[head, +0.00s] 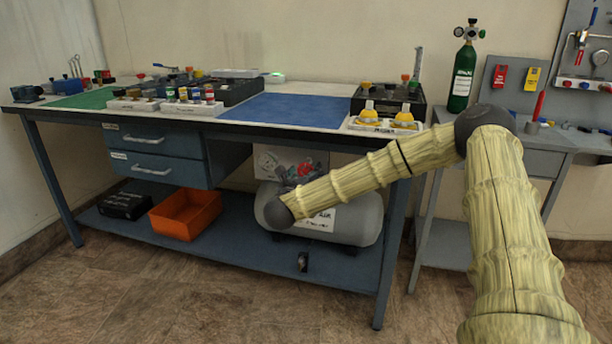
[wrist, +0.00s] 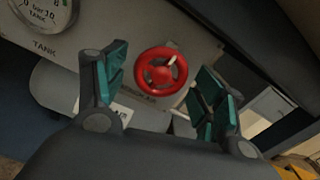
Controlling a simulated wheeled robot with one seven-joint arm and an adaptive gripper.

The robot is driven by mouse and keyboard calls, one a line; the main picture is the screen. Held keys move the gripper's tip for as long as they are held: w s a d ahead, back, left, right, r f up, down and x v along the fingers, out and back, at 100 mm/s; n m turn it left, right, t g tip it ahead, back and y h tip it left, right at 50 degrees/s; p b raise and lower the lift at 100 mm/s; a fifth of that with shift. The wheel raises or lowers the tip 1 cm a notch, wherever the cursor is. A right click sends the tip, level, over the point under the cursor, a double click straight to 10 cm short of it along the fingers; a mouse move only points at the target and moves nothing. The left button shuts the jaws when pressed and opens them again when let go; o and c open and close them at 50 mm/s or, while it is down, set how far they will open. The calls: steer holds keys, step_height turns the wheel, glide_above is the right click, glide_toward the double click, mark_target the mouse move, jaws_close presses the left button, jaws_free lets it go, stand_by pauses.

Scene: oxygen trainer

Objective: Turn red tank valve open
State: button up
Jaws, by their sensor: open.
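The red tank valve (wrist: 161,72) is a round handwheel with a pale pointer mark, on a grey panel (wrist: 110,50) in the wrist view. My gripper (wrist: 160,88) is open, with one green-padded finger on each side of the wheel in the picture. I cannot tell the exact gap in depth, and no finger is seen touching the wheel. In the head view, part of the red valve (head: 306,168) shows beside a gauge panel (head: 268,162) above the grey tank (head: 350,215). My arm hides part of the tank there, and my gripper is not clearly seen.
A round gauge (wrist: 42,12) sits at the upper left of the wrist view. The tank lies on the low blue shelf (head: 240,255) under the bench, near an orange bin (head: 186,215). The benchtop (head: 285,110) is overhead. Floor in front is clear.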

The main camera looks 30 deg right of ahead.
steer(key=shift+w+d, duration=0.45)
steer(key=shift+d, duration=0.05)
steer(key=shift+c, duration=0.4)
steer(key=c, duration=1)
steer(key=shift+o, duration=0.2)
steer(key=shift+a, duration=0.15)
